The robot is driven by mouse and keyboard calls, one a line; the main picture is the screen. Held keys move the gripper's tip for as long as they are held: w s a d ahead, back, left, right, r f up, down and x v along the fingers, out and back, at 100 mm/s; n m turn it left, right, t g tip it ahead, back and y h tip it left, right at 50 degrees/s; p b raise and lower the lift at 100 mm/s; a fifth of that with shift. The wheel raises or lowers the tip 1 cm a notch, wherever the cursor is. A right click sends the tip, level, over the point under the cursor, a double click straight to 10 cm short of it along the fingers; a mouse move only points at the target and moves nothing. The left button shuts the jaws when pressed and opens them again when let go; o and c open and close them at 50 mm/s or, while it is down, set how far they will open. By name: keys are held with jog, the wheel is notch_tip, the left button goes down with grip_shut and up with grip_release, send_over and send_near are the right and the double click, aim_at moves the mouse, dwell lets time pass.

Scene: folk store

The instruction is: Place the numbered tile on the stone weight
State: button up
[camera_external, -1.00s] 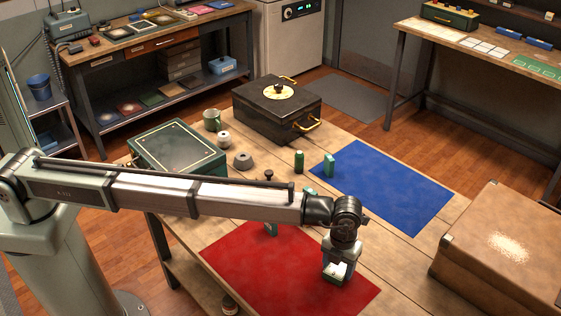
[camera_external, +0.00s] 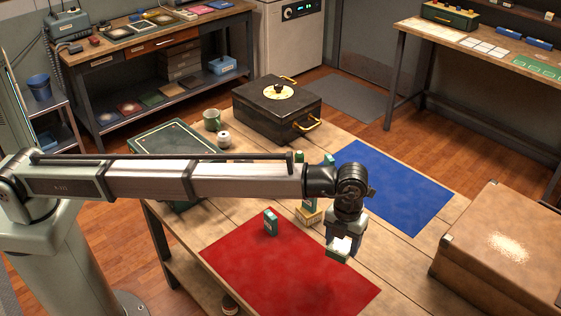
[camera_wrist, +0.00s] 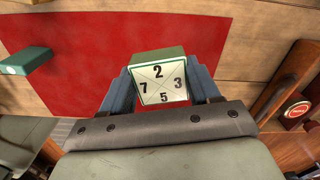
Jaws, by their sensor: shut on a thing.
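My gripper (camera_external: 341,238) is shut on the numbered tile (camera_external: 338,255) and holds it above the right part of the red mat (camera_external: 265,275). In the wrist view the tile (camera_wrist: 160,82) is a pale square face with the numbers 2, 3, 5 and 7 and crossing diagonal lines, with a green side behind it. It sits between the two blue-grey fingers of my gripper (camera_wrist: 160,75). The grey stone weight, seen earlier near the green case, is now hidden behind my arm in the external view.
A small green box (camera_external: 270,222) stands on the red mat. A wooden block (camera_external: 309,216) with a green item is beside my gripper. A black case (camera_external: 277,112), green mug (camera_external: 212,120) and small pale pot (camera_external: 223,139) are farther back. A brown case (camera_external: 500,245) is at right; the blue mat (camera_external: 395,190) is largely clear.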

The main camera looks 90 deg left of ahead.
notch_tip(320, 180, up, 10)
jog(key=n, duration=1.5)
send_over(242, 155)
jog(key=shift+f, duration=7.7)
jog(key=shift+f, duration=0.15)
jog(key=o, duration=1.2)
jog(key=shift+c, duration=0.2)
